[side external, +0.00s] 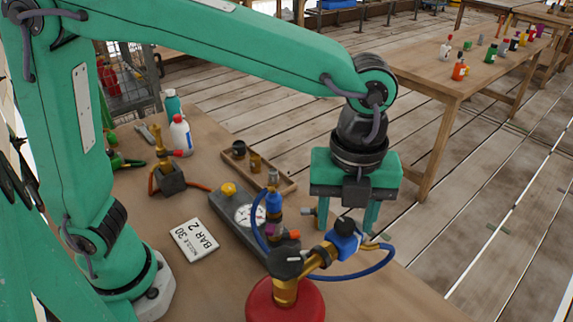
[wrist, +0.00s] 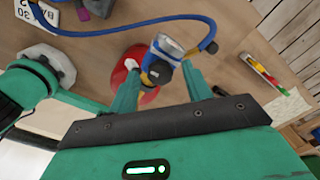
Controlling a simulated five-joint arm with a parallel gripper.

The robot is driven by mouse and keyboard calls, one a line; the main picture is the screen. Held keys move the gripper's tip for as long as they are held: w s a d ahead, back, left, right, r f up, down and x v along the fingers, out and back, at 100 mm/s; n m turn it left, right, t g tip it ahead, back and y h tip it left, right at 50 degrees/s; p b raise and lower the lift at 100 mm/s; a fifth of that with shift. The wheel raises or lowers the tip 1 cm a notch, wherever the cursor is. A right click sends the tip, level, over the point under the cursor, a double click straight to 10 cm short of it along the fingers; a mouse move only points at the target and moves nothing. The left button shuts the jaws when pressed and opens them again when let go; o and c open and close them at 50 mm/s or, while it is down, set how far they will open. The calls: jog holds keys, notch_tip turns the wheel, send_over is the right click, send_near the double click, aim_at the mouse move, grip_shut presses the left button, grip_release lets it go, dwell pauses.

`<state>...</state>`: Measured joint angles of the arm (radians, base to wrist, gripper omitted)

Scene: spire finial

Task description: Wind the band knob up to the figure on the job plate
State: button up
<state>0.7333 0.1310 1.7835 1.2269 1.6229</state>
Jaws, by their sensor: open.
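The white job plate (side external: 195,240) lies on the bench, reading "NOZZLE 30" and "BAR 2"; its corner also shows in the wrist view (wrist: 42,16). A brass fitting (side external: 284,292) stands on a red round base (side external: 262,304), topped by a black knob (side external: 287,261) with a pale mark. Its side branch carries a blue body (side external: 346,243) with a black knob (side external: 345,225). I cannot tell which knob is the band knob. My gripper (side external: 347,226) is open, fingers pointing down. In the wrist view the blue body (wrist: 164,48) shows between the fingertips (wrist: 158,66); contact is unclear.
A grey gauge block (side external: 222,210) with a yellow button and a blue regulator (side external: 273,203) stand behind the fitting. A blue hose (side external: 370,268) loops beside it. A wooden tray (side external: 265,174), another brass fitting (side external: 168,172) and bottles (side external: 181,135) are farther back.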

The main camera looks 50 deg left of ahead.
jog(key=c, duration=1)
jog(key=shift+n, duration=0.4)
jog(key=n, duration=1)
jog(key=shift+r+n, duration=0.1)
jog(key=shift+n, duration=0.2)
jog(key=n, duration=0.3)
jog(key=shift+n, duration=0.3)
jog(key=n, duration=0.3)
jog(key=shift+n, duration=0.4)
jog(key=n, duration=0.3)
jog(key=shift+n, duration=2.3)
